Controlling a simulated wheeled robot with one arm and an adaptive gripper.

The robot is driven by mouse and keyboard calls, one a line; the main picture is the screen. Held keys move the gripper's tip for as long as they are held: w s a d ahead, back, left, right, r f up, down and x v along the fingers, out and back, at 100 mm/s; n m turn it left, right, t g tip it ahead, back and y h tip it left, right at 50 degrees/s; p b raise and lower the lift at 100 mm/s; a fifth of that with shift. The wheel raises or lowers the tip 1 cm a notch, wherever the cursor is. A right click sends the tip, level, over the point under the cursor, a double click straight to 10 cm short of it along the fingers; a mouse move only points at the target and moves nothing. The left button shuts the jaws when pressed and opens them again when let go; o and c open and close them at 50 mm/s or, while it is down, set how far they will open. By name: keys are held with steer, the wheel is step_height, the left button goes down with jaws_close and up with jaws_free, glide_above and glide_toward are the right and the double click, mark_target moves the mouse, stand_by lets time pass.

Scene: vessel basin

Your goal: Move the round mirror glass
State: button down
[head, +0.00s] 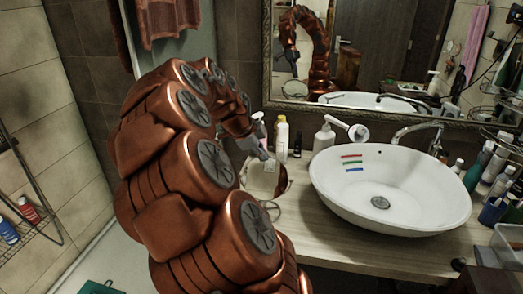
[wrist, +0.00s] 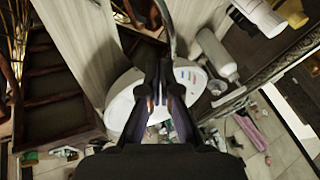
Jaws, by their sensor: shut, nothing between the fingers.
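The round mirror glass (head: 260,182) stands on the counter left of the white basin, partly hidden behind my copper arm. A ring-shaped piece (head: 271,211), seemingly its foot, shows below it. My gripper (head: 264,154) is at the upper part of the glass in the head view; I cannot tell whether it touches. In the wrist view my gripper (wrist: 158,68) has its two dark fingers together with nothing between them. A thin curved rim passes above the fingertips there; I cannot tell whether it belongs to the mirror.
The white basin (head: 405,205) with its tap (head: 418,130) fills the counter's right. Several bottles crowd the far right. A framed wall mirror (head: 385,60) hangs behind.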

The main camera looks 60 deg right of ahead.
steer(key=shift+w+d+f, duration=0.1)
stand_by(0.4)
steer(key=shift+w+d+y, duration=0.2)
steer(key=shift+d+y, duration=0.05)
steer(key=shift+y, duration=0.15)
steer(key=shift+w+d+f+n+g+y+p, duration=0.1)
steer(key=shift+d+n+g+y+p, duration=0.1)
steer(key=shift+d+y, duration=0.15)
steer(key=shift+w+d+n+g+y+p, duration=0.1)
steer(key=shift+d+g+y+p, duration=0.1)
steer(key=shift+d+y, duration=0.15)
